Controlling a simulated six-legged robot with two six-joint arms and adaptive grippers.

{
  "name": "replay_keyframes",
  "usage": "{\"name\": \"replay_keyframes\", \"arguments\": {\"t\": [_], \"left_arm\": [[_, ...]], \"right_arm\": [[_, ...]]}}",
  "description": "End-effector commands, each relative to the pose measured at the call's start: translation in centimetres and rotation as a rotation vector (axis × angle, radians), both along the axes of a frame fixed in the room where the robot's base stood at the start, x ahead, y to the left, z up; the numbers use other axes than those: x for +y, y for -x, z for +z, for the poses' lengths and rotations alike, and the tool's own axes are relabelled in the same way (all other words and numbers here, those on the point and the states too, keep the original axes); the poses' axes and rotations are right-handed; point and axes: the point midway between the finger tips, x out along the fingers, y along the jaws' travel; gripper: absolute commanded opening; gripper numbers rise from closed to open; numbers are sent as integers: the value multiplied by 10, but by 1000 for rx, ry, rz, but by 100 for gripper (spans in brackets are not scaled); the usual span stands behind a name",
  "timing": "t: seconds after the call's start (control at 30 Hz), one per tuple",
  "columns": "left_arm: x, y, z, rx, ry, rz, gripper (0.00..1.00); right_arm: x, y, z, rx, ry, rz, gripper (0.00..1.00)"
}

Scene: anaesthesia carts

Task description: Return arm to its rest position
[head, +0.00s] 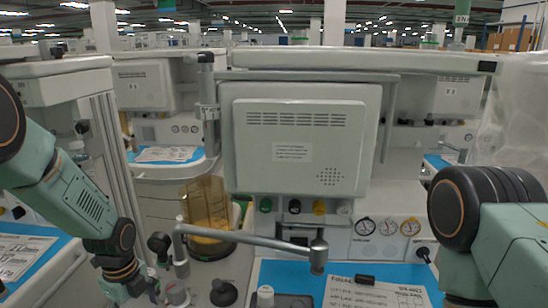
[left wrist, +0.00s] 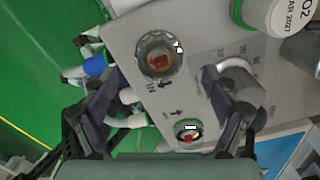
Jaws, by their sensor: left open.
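My left arm comes in from the left in the head view and reaches down to the lower left. Its gripper (head: 137,288) is beside the anaesthesia cart, low near the cart's knobs. In the left wrist view the left gripper (left wrist: 165,95) is open, with its two fingers apart and nothing held between them. A round knob with a red centre (left wrist: 160,58) lies ahead between the fingers, on a pale panel. A smaller dark knob with red (left wrist: 188,133) is nearer. My right arm shows at the right of the head view; its gripper is out of view.
The cart's grey monitor housing (head: 300,140) stands in the middle. A jointed metal arm (head: 245,238) crosses in front. An amber canister (head: 207,210) stands left of it. Pressure gauges (head: 387,228) and a blue mat (head: 275,272) lie right. A white labelled cylinder (left wrist: 290,14) is near the panel.

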Motion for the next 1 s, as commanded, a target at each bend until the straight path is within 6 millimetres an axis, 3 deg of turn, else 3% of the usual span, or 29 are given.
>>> {"name": "replay_keyframes", "arguments": {"t": [0.7, 1.0], "left_arm": [[3, 5, 0, 0, 0, -570, 86], [4, 5, 0, 0, -1, -683, 86]], "right_arm": [[0, 0, 0, 0, 0, 0, 40], [0, 0, 0, 0, 0, 0, 40]]}}
